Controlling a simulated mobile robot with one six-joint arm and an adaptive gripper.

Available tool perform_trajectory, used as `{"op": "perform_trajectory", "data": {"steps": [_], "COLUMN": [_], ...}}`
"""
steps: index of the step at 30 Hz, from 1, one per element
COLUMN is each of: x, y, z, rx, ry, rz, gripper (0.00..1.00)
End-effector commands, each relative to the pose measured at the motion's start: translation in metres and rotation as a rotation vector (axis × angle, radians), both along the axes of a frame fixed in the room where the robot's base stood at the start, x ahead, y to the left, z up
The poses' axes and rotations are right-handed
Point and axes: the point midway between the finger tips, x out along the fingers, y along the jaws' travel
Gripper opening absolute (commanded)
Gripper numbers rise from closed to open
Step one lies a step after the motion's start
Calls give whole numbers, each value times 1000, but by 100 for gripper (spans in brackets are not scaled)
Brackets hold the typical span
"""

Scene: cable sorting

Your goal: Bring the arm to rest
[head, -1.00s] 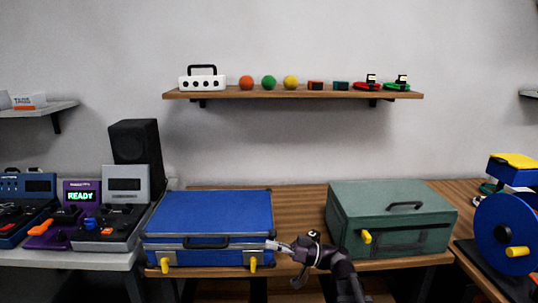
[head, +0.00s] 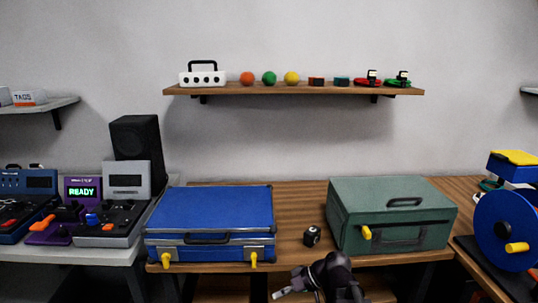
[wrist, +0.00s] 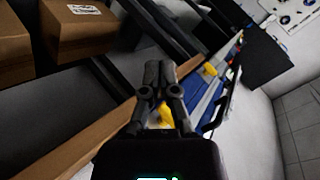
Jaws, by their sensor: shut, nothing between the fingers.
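My gripper (head: 282,292) is low in the head view, in front of the table's front edge and below the blue case's right end. In the wrist view my gripper (wrist: 158,74) has its dark fingers together with nothing between them. The closed blue case (head: 208,208), with yellow latches, lies on the wooden table. Part of the blue case also shows tilted beyond the fingers in the wrist view (wrist: 206,107).
A small black object (head: 312,236) sits on the table (head: 300,205) between the blue case and the green box (head: 375,215). A blue reel (head: 500,232) stands at right, consoles (head: 107,215) at left. Cardboard boxes (wrist: 75,28) show in the wrist view.

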Motion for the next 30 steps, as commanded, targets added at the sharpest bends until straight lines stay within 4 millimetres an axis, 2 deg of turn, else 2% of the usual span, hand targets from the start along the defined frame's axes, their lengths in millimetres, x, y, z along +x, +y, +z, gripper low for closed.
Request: {"op": "perform_trajectory", "data": {"steps": [6, 12, 18, 30], "x": [-14, -24, -31, -40], "y": [-33, -70, -100, -139], "z": [-36, -59, -70, -75], "rx": [-270, -514, -686, -890], "ry": [139, 233, 279, 307], "rz": [-127, -276, -404, -577], "gripper": [0, 0, 0, 0]}}
